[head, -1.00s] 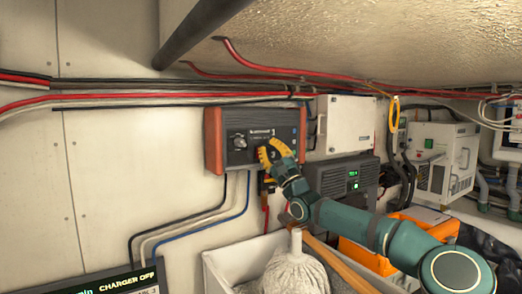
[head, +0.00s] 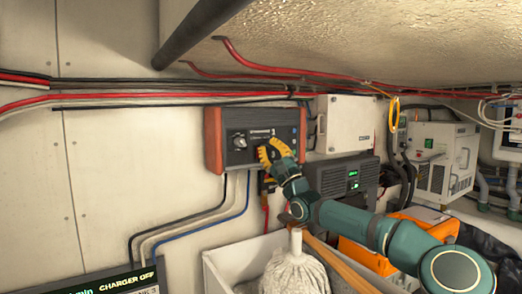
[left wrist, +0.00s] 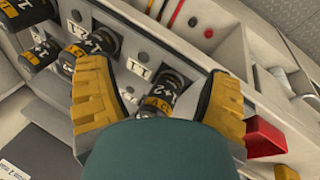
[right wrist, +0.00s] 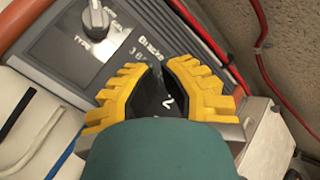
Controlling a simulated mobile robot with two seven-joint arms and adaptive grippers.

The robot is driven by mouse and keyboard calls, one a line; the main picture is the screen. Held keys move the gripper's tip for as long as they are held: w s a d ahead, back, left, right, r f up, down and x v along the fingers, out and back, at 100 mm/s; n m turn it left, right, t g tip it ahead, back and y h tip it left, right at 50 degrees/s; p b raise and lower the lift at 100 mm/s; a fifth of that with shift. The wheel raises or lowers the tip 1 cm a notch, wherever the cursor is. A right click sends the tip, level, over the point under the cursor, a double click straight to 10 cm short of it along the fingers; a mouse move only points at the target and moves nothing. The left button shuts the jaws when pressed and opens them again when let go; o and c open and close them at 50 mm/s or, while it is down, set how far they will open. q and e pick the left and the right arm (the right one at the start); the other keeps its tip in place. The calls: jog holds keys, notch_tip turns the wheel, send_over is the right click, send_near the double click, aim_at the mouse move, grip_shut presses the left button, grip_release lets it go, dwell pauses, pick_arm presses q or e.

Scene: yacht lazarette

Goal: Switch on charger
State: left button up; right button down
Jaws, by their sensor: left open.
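The charger (head: 255,139) is a dark panel with red-orange ends on the wall in the head view. Its left knob (head: 238,141) shows uncovered, and this knob, beside the word TYPE, is also in the right wrist view (right wrist: 97,20). My right gripper (head: 270,153) is at the charger's front, right of that knob. In the right wrist view its yellow fingertips (right wrist: 163,72) nearly meet over a black part with a white mark; what lies between them is mostly hidden. My left gripper (left wrist: 158,95) is open over black knobs, with one marked 1+2 (left wrist: 165,90) between its fingers.
A display (head: 115,284) at lower left reads CHARGER OFF. A white box (head: 345,125) and a dark unit with green digits (head: 343,178) stand right of the charger. A mop (head: 294,272) and white bin (head: 228,270) are below. Red and black cables run above.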

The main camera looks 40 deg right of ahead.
jog(key=shift+w, duration=0.15)
jog(key=shift+w+d, duration=0.1)
jog(key=shift+w, duration=0.2)
jog(key=shift+w+r, duration=0.1)
jog(key=shift+w, duration=0.2)
dwell(0.7)
jog(key=shift+s, duration=0.1)
jog(key=shift+s+b, duration=0.7)
jog(key=s+b, duration=0.2)
jog(key=s, duration=0.1)
jog(key=s+b, duration=0.1)
jog(key=s, duration=0.1)
jog(key=shift+a+f+b, duration=0.35)
jog(key=shift+a+f, duration=0.05)
